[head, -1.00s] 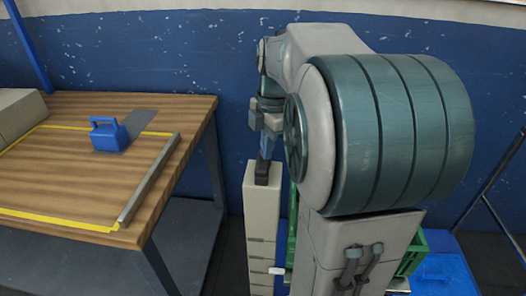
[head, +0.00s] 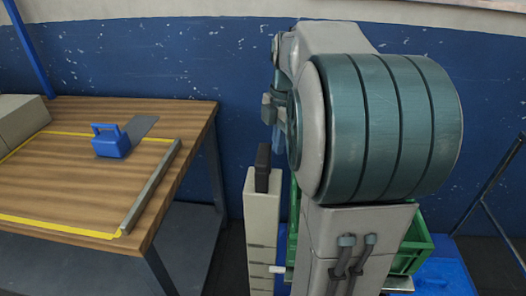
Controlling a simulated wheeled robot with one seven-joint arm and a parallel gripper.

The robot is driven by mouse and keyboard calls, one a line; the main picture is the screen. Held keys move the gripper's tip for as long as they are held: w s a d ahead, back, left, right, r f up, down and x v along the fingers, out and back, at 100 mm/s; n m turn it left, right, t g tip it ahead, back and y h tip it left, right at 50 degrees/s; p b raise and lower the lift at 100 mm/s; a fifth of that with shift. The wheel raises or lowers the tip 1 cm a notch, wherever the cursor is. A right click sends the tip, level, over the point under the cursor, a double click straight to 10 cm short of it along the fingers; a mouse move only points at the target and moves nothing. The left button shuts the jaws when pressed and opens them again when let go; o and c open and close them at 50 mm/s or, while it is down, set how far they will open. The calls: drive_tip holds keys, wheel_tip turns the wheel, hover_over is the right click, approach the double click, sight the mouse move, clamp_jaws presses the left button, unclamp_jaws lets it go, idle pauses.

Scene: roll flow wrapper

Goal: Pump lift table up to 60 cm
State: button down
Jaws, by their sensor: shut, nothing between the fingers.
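My gripper (head: 278,135) shows in part, left of my arm's large grey-green joint. It is shut and empty, pointing down, just above and right of a black handle (head: 263,168). The handle stands upright on top of a narrow beige column (head: 262,212) with dark lines across its front. A small white pointer (head: 277,269) sticks out at the column's lower right. A blue surface (head: 442,275), perhaps part of the lift table, shows at the lower right. My arm hides most of what lies behind it, and I cannot read a height.
A wooden workbench (head: 60,170) with yellow tape and a metal bar (head: 152,187) stands on the left. A blue handled block (head: 110,145) and a grey box (head: 20,118) are on it. A green crate (head: 416,243) shows behind my arm. A dark frame (head: 490,190) stands at right.

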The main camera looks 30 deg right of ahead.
wheel_tip(320, 180, up, 12)
drive_tip(key=d+p, duration=0.1)
drive_tip(key=shift+d+p, duration=0.2)
drive_tip(key=shift+p, duration=0.2)
drive_tip(key=shift+f, duration=0.1)
idle(1.2)
